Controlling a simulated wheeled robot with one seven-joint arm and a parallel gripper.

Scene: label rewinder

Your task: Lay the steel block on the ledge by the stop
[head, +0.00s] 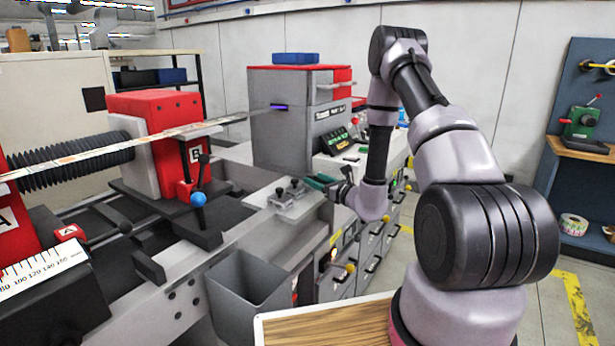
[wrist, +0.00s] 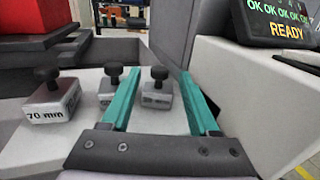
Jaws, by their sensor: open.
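Three small steel blocks with black knobs stand on a pale ledge (wrist: 25,145). The left block (wrist: 52,104), marked 70 mm, is outside my gripper. The middle block (wrist: 108,94) is partly hidden by the left finger. The right block (wrist: 157,97) appears between the fingers in the picture; its label is too small to read. My gripper (wrist: 160,76) is open, with two teal fingers and nothing held. In the head view my gripper (head: 318,182) is at the right of the small blocks (head: 293,186) on the pale ledge (head: 297,209). I cannot identify the stop.
A panel reading READY (wrist: 285,30) is at the right in the wrist view, beside a grey machine wall (wrist: 178,35). A grey open bin (head: 245,285) stands below the ledge. A red unit marked B (head: 160,135) and a lever with a blue knob (head: 198,199) are left.

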